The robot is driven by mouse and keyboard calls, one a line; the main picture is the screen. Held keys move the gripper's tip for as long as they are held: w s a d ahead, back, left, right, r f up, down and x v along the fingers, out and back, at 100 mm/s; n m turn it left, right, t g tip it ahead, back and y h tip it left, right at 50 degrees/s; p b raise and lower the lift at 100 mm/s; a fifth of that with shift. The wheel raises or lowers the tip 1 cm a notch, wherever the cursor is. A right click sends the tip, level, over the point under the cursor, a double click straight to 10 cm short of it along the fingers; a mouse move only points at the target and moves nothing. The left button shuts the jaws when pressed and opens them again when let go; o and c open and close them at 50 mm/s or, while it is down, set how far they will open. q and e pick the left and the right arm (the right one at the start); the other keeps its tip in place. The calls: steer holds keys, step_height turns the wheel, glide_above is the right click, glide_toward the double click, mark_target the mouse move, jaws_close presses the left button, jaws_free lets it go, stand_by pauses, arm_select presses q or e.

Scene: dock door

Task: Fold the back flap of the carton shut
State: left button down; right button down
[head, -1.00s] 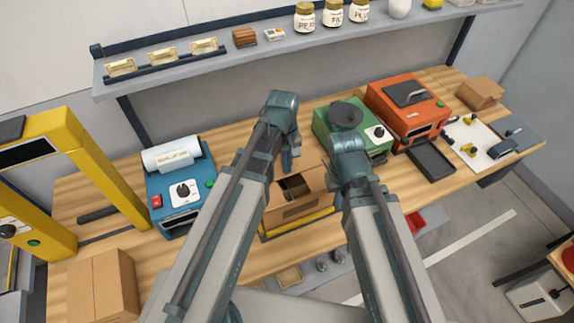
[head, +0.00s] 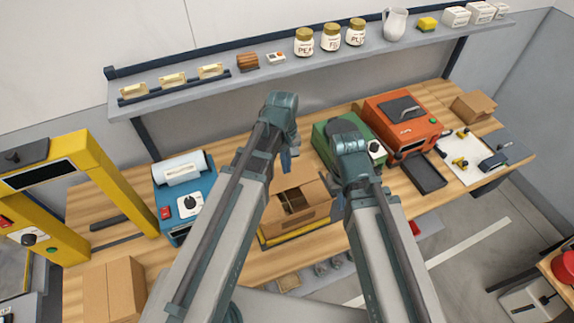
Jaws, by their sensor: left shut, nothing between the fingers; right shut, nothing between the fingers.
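The open brown carton (head: 300,218) stands on a yellow-edged base in the middle of the bench, between my two arms. Its dark inside with dividers shows from above. A brown panel at its rear, seemingly the back flap (head: 307,175), is raised or leaning outward; its exact angle is hard to tell. My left gripper (head: 287,161) is shut and empty, pointing down above the carton's rear left part. My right gripper (head: 329,184) is shut and empty by the carton's right side, mostly hidden by its own arm. I cannot tell whether either touches the cardboard.
A blue machine (head: 180,205) stands left of the carton, a green one (head: 325,150) behind right, and an orange one (head: 398,122) further right. A yellow frame (head: 115,185) and closed box (head: 110,290) are at left. A shelf (head: 240,92) runs behind.

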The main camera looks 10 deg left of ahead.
step_height(320, 180, up, 6)
steer(key=p, duration=0.5)
steer(key=shift+r, duration=0.15)
steer(key=shift+s, duration=0.1)
